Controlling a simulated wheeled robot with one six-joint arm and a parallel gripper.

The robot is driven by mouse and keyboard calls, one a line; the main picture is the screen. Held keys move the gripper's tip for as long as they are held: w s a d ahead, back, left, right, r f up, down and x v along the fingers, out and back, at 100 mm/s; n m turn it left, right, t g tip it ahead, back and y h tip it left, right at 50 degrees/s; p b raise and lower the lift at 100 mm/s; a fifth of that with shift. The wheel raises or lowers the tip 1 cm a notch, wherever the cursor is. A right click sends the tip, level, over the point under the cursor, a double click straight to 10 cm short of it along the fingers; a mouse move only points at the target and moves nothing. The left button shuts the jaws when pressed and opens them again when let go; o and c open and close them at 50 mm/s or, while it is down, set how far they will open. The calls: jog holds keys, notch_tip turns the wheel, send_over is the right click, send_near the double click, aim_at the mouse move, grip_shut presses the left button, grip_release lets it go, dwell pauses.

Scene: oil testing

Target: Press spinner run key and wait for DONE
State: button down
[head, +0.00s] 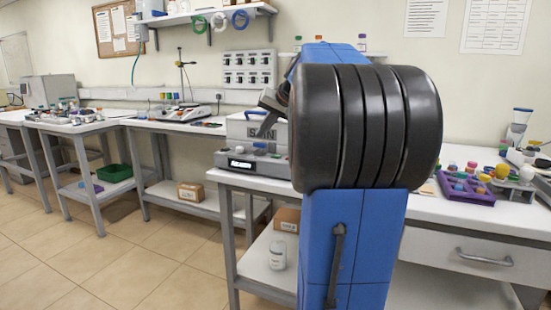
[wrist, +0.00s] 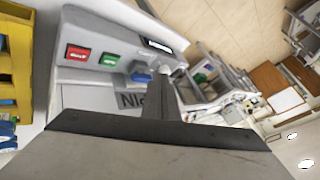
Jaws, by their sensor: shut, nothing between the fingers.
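The spinner (head: 235,157) is a white and grey machine with "SPIN" on its lid, on the bench left of my arm in the head view. In the wrist view its front panel (wrist: 95,30) carries a red key (wrist: 77,53), a green key (wrist: 109,60), a blue part (wrist: 140,76) and a small display (wrist: 159,46). The display also shows lit in the head view, but its text is too small to read. My gripper (wrist: 164,76) is shut and empty, over the panel beside the blue part. Contact with any key cannot be told. My arm partly hides the spinner in the head view.
A purple rack (head: 465,190) with coloured caps stands on the bench to the right. A yellow rack (wrist: 15,75) is at the left edge of the wrist view. A white bottle (head: 277,256) and a cardboard box (head: 286,219) sit on the shelf below. Open floor lies left.

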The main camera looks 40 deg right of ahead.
notch_tip(320, 180, up, 2)
jog(key=m, duration=0.1)
send_over(279, 156)
jog(key=shift+s+a+r+t+h, duration=0.1)
jog(key=shift+r+t+h, duration=0.05)
jog(key=shift+t+h, duration=0.2)
jog(key=shift+f, duration=4.4)
jog(key=shift+f, duration=0.15)
jog(key=shift+f, duration=0.3)
